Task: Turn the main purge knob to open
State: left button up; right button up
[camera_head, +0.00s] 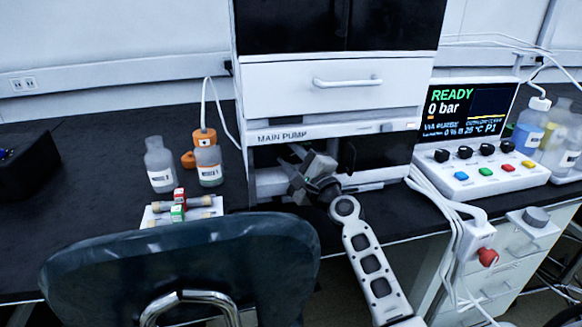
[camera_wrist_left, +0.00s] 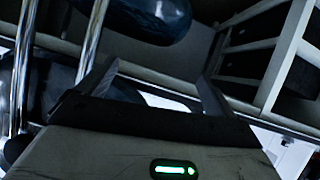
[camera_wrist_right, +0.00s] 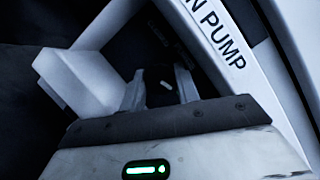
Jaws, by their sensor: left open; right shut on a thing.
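The main pump module, labelled "MAIN PUMP" (camera_head: 285,137), is the lower unit of the white stack in the head view. My right gripper (camera_head: 312,175) is at the dark recessed front under that label. In the right wrist view, my right gripper's fingers (camera_wrist_right: 160,92) are closed on a small dark part, which looks like the purge knob (camera_wrist_right: 162,78). The arm and fingers hide most of the knob, and its angle cannot be told. My left gripper (camera_wrist_left: 152,92) is open and empty below the bench, seen only in the left wrist view.
A blue chair (camera_head: 190,255) stands in front of the bench at left, with its legs near my left gripper. Bottles (camera_head: 160,165) and a small vial tray (camera_head: 155,212) are left of the stack. A control panel (camera_head: 485,175) with a "READY 0 bar" screen (camera_head: 465,112) is at right.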

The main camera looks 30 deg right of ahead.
jog(key=shift+a+f+m+t+h+b, duration=0.15)
jog(key=shift+m+t+b, duration=0.1)
jog(key=shift+m, duration=0.2)
jog(key=shift+d+f+m+t+h+b, duration=0.15)
jog(key=shift+m+b, duration=0.1)
jog(key=shift+m, duration=0.2)
jog(key=shift+a+r+m, duration=0.1)
jog(key=shift+r+m, duration=0.05)
jog(key=shift+m, duration=0.25)
jog(key=shift+m+b, duration=0.3)
jog(key=shift+b, duration=0.1)
jog(key=shift+m+t+h+b, duration=0.3)
jog(key=shift+m, duration=0.3)
pick_arm(q)
jog(key=shift+g, duration=0.4)
jog(key=f, duration=0.2)
jog(key=d+f, duration=0.1)
jog(key=f, duration=0.1)
jog(key=shift+w, duration=0.1)
pick_arm(e)
jog(key=shift+r, duration=0.1)
jog(key=o, duration=0.7)
pick_arm(q)
jog(key=shift+r, duration=0.1)
